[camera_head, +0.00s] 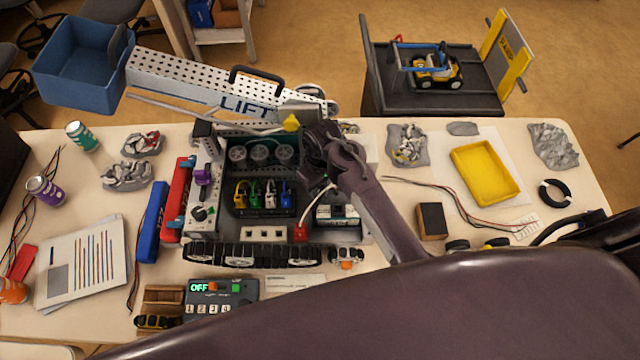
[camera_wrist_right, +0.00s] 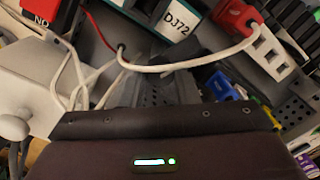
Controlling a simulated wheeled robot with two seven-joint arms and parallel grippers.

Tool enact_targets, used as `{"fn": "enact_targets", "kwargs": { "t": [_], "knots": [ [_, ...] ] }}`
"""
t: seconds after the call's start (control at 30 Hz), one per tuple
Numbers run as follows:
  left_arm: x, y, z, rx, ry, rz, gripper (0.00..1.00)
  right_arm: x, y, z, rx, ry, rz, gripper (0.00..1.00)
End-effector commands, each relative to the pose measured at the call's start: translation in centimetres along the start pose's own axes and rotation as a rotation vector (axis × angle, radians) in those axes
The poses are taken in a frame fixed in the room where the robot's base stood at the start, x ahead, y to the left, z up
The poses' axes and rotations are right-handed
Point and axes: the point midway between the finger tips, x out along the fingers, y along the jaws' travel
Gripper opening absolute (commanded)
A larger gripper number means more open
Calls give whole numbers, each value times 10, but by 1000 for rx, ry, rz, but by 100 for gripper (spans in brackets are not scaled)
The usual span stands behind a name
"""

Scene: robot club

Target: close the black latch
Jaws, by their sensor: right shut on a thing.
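The tracked robot chassis (camera_head: 270,256) sits in the middle of the table with its inside open to view. My right gripper (camera_head: 320,150) is at the chassis's back right part, below the yellow tip at the end of the LIFT arm (camera_head: 243,106). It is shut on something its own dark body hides. I cannot single out the black latch for certain; the gripper covers that corner. In the right wrist view, the gripper's dark body fills the bottom. Beyond it are a battery marked DJ72 (camera_wrist_right: 178,18), a white cable (camera_wrist_right: 190,62) and a red plug (camera_wrist_right: 235,17). My left gripper is not in view.
A yellow tray (camera_head: 485,172) lies right. A control box reading OFF (camera_head: 222,290) stands in front, and a blue bar (camera_head: 152,222) lies left. My arm covers the front right.

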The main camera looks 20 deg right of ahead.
Motion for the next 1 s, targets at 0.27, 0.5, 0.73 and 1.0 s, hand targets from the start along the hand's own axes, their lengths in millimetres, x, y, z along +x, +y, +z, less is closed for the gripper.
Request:
{"fn": "enact_targets", "kwargs": {
  "t": [0.27,0.5,0.73,1.0],
  "knots": [
    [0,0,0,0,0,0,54,0,0,-1,-186,-7,0,5],
    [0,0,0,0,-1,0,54,0,0,-1,-274,-10,0,5],
    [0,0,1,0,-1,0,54,0,0,-1,-300,-11,0,5],
    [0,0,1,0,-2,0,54,0,0,-1,-302,-11,0,5]
  ]
}}
